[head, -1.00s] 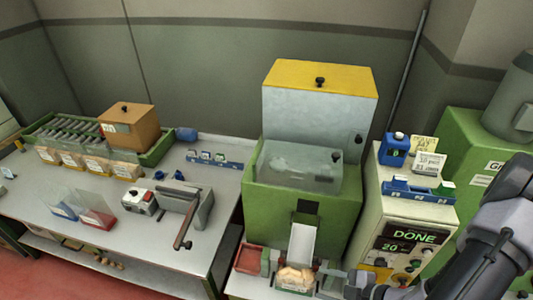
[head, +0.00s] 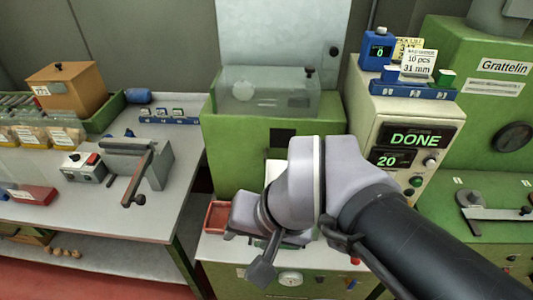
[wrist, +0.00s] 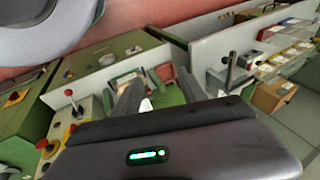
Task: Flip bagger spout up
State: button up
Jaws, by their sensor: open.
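The bagger is the green machine (head: 228,160) with a clear-covered hopper, at the middle of the head view. Its pale spout (head: 276,172) slopes down from the front; only its upper left part shows beside my arm, and its lower end is hidden. My gripper is in front of the bagger, low, with its fingers partly hidden in the head view. In the wrist view my gripper (wrist: 160,88) has its two dark fingers apart. A small white piece shows beside the left finger there; I cannot tell whether it is the spout.
A red tray (head: 217,216) stands left of my gripper. A cream counter box (head: 375,118) reading DONE and 20 stands to the right. A grey device with a lever (head: 140,165) is on the left table. A gap separates that table from the bagger's bench.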

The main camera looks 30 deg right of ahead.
jog(key=w+d+f+m+g+y+p, duration=0.15)
jog(key=d+f+m+y, duration=0.35)
jog(key=m, duration=0.5)
jog(key=w+d+f+m+y+p, duration=0.1)
jog(key=w+d+f+m+y, duration=0.2)
jog(key=d+f+m, duration=0.5)
jog(key=s+d+f+m+t+h+p, duration=0.1)
jog(key=s+d+f+m+t+h, duration=0.3)
jog(key=m, duration=0.6)
jog(key=d+f+m+t, duration=0.3)
jog(key=d+m+t, duration=0.3)
jog(key=m, duration=0.3)
jog(key=s+d+f+m+t+h+p, duration=0.1)
jog(key=s+d+f+m+t+h, duration=0.3)
jog(key=m, duration=0.6)
jog(key=w+a, duration=0.1)
jog(key=w, duration=0.5)
jog(key=w+a+r+y+b, duration=0.1)
jog(key=w, duration=0.5)
jog(key=w+a+t+y+b, duration=0.1)
jog(key=w, duration=0.6)
jog(key=shift+r, duration=0.15)
grip_shut()
jog(key=shift+a, duration=0.1)
